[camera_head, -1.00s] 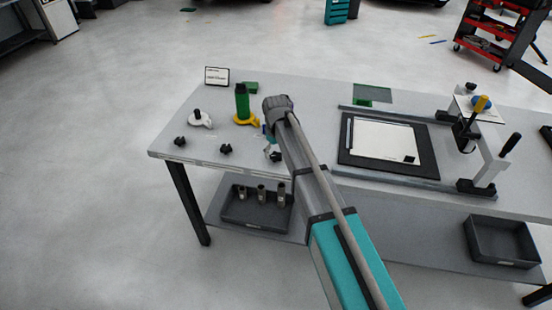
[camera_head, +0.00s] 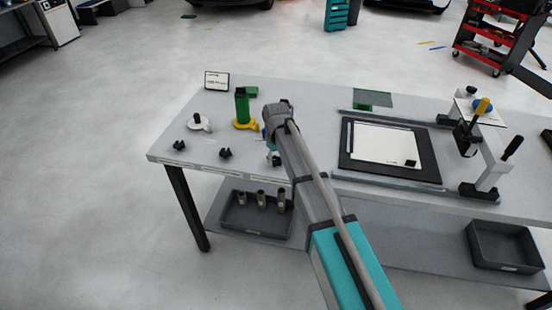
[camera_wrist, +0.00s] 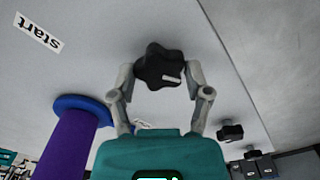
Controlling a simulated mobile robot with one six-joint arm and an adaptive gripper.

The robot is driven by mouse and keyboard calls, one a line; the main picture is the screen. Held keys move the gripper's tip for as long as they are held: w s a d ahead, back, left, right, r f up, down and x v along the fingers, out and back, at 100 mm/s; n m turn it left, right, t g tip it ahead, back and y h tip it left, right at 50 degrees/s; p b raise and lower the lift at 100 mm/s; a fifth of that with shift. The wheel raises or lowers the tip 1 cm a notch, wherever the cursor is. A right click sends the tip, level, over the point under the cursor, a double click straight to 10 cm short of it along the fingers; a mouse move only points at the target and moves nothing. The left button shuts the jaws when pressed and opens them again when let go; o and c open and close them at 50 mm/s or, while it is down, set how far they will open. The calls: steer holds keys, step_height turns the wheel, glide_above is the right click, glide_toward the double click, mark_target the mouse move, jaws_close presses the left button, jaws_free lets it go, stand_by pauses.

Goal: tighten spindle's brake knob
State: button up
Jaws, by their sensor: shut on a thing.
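A black lobed brake knob (camera_wrist: 158,64) with a light mark sits at the table's front edge, between the two fingers of my gripper (camera_wrist: 160,76) in the wrist view. The fingers are shut on its sides. To the left in the wrist view stands a purple roll (camera_wrist: 68,145) on a blue flanged spindle (camera_wrist: 84,106). In the head view my arm hides most of that spindle. My gripper (camera_head: 271,148) is low over the front edge there, mostly behind my wrist.
Two more black knobs, left (camera_head: 179,145) and middle (camera_head: 225,153), line the front edge. A green roll (camera_head: 242,106) on a yellow spindle (camera_head: 244,124) and a bare white spindle (camera_head: 200,124) stand behind them. A framed black mat (camera_head: 432,158) lies to the right.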

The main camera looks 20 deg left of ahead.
steer(key=shift+c, duration=1.4)
steer(key=shift+m, duration=0.4)
steer(key=m, duration=1)
steer(key=shift+m, duration=0.4)
steer(key=m, duration=0.6)
steer(key=shift+s, duration=0.1)
steer(key=m, duration=0.6)
steer(key=shift+m, duration=0.3)
